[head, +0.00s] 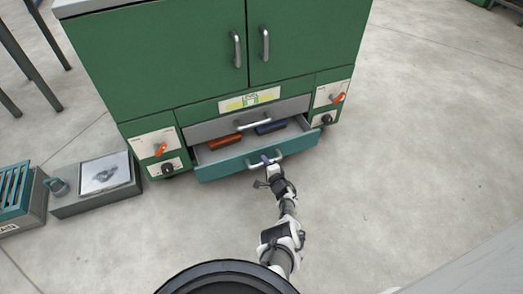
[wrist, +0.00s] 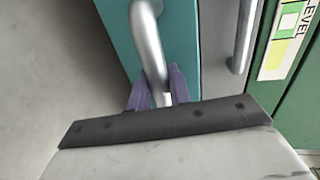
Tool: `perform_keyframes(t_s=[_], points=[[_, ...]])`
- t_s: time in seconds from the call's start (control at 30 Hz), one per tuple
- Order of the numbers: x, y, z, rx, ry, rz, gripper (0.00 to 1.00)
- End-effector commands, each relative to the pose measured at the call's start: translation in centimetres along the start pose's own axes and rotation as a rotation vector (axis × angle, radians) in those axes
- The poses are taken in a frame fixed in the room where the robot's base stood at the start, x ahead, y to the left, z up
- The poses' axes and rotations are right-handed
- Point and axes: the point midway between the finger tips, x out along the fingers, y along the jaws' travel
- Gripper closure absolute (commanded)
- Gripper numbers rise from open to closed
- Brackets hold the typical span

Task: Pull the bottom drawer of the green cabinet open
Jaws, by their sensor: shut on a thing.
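The green cabinet (head: 170,65) stands at the top middle of the head view. Its bottom drawer, with a teal front (head: 225,171), is pulled out, and its inside shows. The drawer's silver bar handle (head: 285,162) is on the teal front; it also shows in the wrist view (wrist: 146,40). An orange-brown item (head: 225,142) and a blue item (head: 270,127) lie in the drawer.
The grey upper drawer (head: 210,127) above is shut. Side panels carry orange levers (head: 160,149) and black knobs. At the left are a low grey box (head: 100,200) and a teal slatted crate (head: 14,190). The floor (head: 420,170) on the right is clear.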

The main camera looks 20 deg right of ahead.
Motion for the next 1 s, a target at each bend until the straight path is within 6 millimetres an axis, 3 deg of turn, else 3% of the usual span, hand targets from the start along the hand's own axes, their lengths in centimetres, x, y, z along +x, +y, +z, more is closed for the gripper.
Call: perform_keyframes(t_s=[0.03, 0.2, 0.4, 0.6, 0.97, 1.0], points=[[-1.4, -0.6, 0.0, 0.003, 0.002, 0.001, 1.0], [-4.6, 0.3, 0.0, 0.003, 0.002, 0.0, 1.0], [-7.0, 1.0, 0.0, 0.001, 0.0, -0.001, 1.0], [-8.1, 1.4, 0.1, 0.0, -0.002, -0.001, 1.0], [-8.1, 1.5, 0.1, -0.001, -0.003, -0.003, 1.0], [-8.1, 1.5, 0.1, -0.001, -0.003, -0.003, 0.78]])
